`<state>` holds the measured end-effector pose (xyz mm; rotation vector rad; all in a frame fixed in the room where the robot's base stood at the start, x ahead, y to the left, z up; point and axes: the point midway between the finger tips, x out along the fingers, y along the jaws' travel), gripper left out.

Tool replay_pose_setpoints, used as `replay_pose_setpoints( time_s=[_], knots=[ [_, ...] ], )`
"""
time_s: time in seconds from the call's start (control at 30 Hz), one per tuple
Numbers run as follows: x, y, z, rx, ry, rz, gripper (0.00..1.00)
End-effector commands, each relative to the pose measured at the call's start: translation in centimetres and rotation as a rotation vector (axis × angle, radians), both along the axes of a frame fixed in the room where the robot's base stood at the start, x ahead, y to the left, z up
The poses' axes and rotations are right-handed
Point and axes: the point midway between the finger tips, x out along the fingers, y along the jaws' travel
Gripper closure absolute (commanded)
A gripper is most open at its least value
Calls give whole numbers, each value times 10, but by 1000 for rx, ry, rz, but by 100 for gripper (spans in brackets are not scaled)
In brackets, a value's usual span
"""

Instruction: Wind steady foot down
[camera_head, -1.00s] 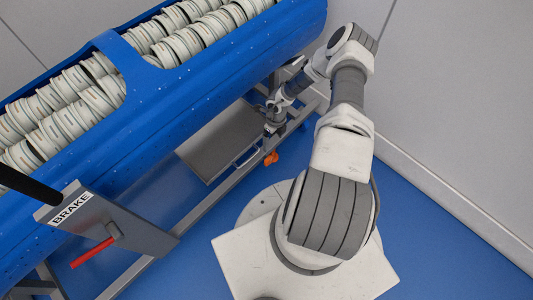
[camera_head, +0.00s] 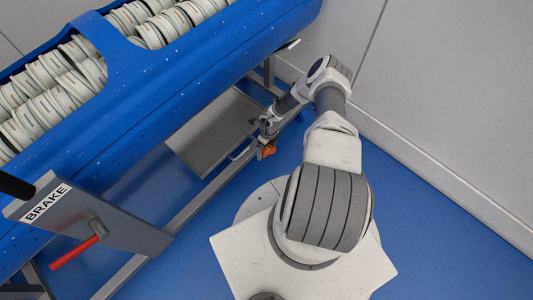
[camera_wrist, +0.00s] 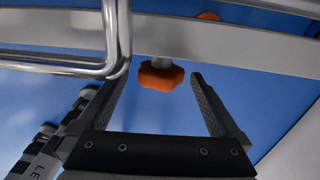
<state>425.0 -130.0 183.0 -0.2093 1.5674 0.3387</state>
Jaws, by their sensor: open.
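An orange lobed knob (camera_wrist: 161,75) sits at the end of a short grey stem below a grey frame rail, in the wrist view. In the head view the orange knob (camera_head: 267,151) shows low on the carrier's frame, close to my gripper (camera_head: 266,128). My gripper (camera_wrist: 160,82) is open, its two fingers pointing toward the knob, one on each side of it in the picture. I cannot tell whether the fingertips reach level with it. No finger visibly touches it. The part of the stem behind the rail is hidden.
A bent metal tube handle (camera_wrist: 115,62) runs close by the left finger. A grey tray (camera_head: 213,130) lies under the blue tub (camera_head: 160,90) of stacked pale discs. A BRAKE plate (camera_head: 85,212) with a red lever (camera_head: 75,252) stands at lower left. Blue floor is open at right.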

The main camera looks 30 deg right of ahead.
Motion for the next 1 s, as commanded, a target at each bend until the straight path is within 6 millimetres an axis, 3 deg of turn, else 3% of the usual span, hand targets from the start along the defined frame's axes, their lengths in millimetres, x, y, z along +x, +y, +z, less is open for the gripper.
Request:
replay_pose_setpoints(
  time_s=[0.13,0.5,0.9,0.97,1.0],
  knots=[
    [0,1,-16,0,0,-1,0],
    [0,1,-18,0,-1,0,2],
    [0,1,-18,0,0,0,74],
    [0,1,-18,0,0,-1,84],
    [0,1,-18,-1,0,0,84]
  ],
)
